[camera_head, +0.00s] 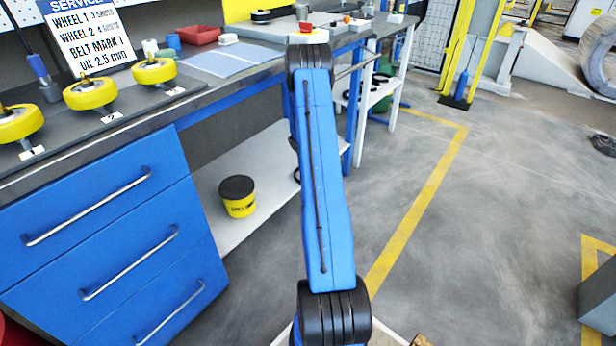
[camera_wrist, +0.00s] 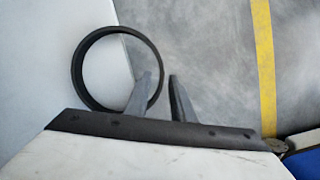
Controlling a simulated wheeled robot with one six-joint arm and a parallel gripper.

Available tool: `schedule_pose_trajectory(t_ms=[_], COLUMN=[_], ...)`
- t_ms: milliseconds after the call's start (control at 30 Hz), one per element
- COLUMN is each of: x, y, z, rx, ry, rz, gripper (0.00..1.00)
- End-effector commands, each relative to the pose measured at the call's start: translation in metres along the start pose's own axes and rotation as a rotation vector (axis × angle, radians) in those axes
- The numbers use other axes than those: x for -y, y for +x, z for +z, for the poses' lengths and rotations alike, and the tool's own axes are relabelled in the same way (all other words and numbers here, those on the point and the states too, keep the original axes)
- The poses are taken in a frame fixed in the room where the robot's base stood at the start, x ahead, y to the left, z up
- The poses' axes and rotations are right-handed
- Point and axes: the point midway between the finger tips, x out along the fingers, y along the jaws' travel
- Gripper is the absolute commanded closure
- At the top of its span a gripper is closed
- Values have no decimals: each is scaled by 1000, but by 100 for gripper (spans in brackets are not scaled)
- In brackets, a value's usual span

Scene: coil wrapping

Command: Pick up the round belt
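The round belt, a thin black ring (camera_wrist: 78,66), shows in the wrist view over a white surface (camera_wrist: 40,40), and its right part reaches past the surface's edge. My gripper (camera_wrist: 160,76) has its two grey fingers apart. The left finger crosses in front of the ring's lower right part, and the ring's right side shows in the gap between the fingers. I cannot tell whether either finger touches it. In the head view my blue arm hides the gripper, and a small dark curved edge beside the arm is too small to identify.
A white lower shelf (camera_head: 229,210) under the workbench holds a yellow tub with a black lid (camera_head: 238,197). Blue drawers (camera_head: 105,235) stand at the left. Yellow wheels (camera_head: 90,93) sit on the bench top. The grey floor to the right is mostly clear, with a yellow line (camera_head: 415,205).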

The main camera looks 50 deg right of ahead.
Motion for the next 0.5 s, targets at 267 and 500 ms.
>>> schedule_pose_trajectory(t_ms=[267,500], x=[0,0], y=[0,0], z=[0,0], rx=[0,0], ry=[1,1], rz=[0,0], gripper=[99,100])
